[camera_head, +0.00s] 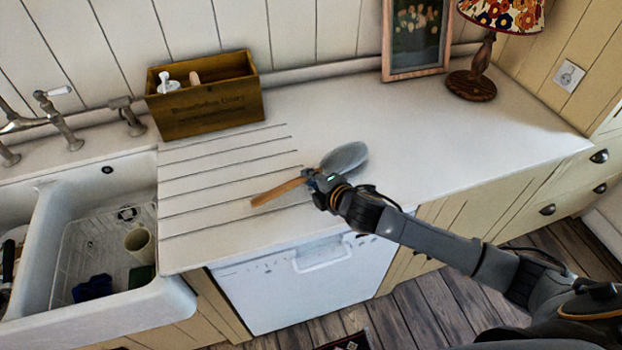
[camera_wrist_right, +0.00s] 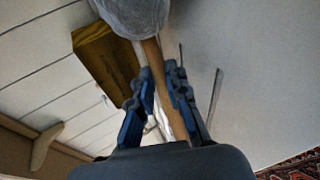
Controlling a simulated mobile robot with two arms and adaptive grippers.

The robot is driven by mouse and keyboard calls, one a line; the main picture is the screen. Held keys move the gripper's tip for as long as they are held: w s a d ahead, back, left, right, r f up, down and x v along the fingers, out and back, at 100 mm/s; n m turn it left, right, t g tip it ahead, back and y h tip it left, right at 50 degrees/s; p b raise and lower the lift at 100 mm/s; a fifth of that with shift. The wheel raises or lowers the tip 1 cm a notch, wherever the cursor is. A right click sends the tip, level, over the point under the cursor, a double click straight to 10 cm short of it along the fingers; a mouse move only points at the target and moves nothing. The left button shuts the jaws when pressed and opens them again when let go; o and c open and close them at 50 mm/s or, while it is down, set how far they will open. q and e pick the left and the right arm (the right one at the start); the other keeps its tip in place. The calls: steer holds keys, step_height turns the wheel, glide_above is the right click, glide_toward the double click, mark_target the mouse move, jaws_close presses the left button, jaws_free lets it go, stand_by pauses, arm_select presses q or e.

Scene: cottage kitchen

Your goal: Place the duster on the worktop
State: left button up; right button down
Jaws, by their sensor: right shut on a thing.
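The duster has a grey fluffy head (camera_head: 344,158) and a wooden handle (camera_head: 277,193). In the head view it is over the white worktop (camera_head: 440,120), near the drainer grooves. My right gripper (camera_head: 312,180) is shut on the handle close to the head. In the right wrist view the duster's head (camera_wrist_right: 135,14) is at the top and the handle runs down between the blue fingers of my right gripper (camera_wrist_right: 160,82). I cannot tell whether the duster touches the worktop. My left gripper is not in view.
A wooden box (camera_head: 205,105) with items in it stands at the back left of the worktop. A picture frame (camera_head: 417,40) and a lamp (camera_head: 474,84) stand at the back right. A sink (camera_head: 100,240) with taps is at the left. The worktop's right part is clear.

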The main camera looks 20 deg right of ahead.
steer(key=shift+f+p, duration=0.35)
steer(key=shift+f, duration=0.1)
steer(key=c, duration=1.3)
jaws_free()
